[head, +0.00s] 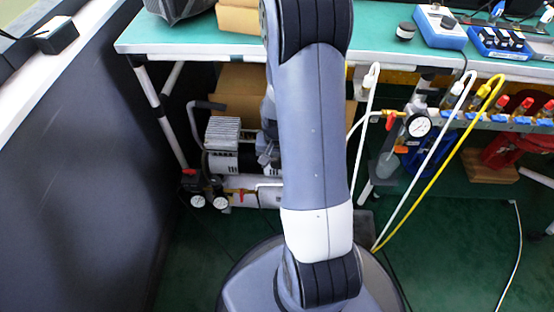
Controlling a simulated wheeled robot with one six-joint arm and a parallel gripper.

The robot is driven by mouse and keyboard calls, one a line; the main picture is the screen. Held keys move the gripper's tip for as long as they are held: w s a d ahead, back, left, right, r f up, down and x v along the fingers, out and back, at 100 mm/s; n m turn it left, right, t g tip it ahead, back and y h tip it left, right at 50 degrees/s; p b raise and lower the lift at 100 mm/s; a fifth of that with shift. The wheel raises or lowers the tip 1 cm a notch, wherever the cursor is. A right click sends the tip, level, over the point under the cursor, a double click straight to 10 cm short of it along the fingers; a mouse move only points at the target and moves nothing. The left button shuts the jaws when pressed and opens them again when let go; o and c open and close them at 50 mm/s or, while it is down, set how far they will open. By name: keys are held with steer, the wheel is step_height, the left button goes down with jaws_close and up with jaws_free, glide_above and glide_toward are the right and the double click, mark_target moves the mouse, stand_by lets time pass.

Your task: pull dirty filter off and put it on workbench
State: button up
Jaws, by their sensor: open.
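The workbench (190,38) has a green top and crosses the upper part of the head view.
A compressor (225,150) with gauges stands under the bench at left. White hoses and a yellow hose (440,170) hang at right near a manifold with red and blue fittings (505,112). Blue boxes (440,27) stand on the bench. Bench top left of my arm is partly clear.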

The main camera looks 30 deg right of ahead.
steer(key=shift+c, duration=0.4)
jaws_close()
stand_by(0.4)
